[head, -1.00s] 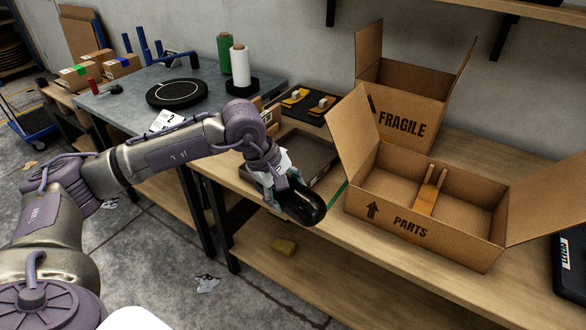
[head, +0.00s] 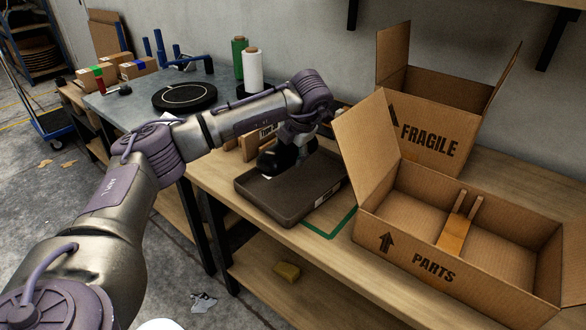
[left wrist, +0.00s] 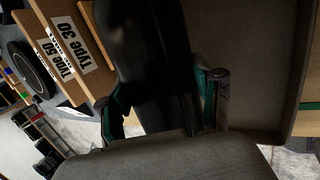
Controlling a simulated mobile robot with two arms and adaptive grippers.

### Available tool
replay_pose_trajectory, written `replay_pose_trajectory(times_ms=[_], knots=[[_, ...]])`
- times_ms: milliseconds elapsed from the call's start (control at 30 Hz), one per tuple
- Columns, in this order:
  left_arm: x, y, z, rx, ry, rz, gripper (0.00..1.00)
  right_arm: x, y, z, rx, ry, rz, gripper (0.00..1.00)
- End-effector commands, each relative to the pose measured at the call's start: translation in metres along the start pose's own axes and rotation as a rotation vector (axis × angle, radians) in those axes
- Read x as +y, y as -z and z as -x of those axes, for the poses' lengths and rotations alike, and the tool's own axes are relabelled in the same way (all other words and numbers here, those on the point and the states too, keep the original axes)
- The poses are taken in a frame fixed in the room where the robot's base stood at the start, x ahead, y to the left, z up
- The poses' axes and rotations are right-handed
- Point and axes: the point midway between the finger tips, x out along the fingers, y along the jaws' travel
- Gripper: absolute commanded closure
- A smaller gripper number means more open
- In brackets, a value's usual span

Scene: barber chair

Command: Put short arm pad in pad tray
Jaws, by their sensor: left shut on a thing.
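My left gripper (head: 296,150) is over the back part of the grey-brown tray (head: 280,210) on the wooden bench. It is shut on the dark, glossy pad (head: 272,162), which shows partly behind the wrist in the head view. In the left wrist view the black pad (left wrist: 150,60) runs between the two green-and-black fingers of the gripper (left wrist: 162,105). The tray floor (left wrist: 250,60) is to the right of it there. I cannot tell whether the pad touches the tray. My right gripper is not in view.
A box marked PARTS (head: 375,240) stands right of the tray, with its flap leaning near it. A box marked FRAGILE (head: 430,135) is behind. Wooden type-labelled boards (left wrist: 62,35) stand beside the pad.

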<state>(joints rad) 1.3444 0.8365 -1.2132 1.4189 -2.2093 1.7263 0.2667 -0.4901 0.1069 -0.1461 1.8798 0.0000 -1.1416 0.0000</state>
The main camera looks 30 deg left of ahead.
Motion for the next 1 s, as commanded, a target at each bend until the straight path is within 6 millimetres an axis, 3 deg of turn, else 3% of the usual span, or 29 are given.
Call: replay_pose_trajectory(times_ms=[400, 700, 733, 867, 1000], knots=[[-0.019, 0.006, -0.04, -0.002, 0.0, -0.001, 1.0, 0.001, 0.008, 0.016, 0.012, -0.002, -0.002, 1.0], [-0.02, 0.006, -0.042, -0.003, 0.001, -0.002, 1.0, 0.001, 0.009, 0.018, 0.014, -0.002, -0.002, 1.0], [-0.02, 0.006, -0.042, -0.002, 0.001, -0.003, 0.33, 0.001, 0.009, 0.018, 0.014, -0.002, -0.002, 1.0], [-0.02, 0.006, -0.042, -0.002, 0.001, -0.003, 0.12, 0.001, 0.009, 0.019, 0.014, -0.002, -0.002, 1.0], [-0.02, 0.006, -0.042, -0.002, 0.001, -0.003, 0.09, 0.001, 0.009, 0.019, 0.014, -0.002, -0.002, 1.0]])
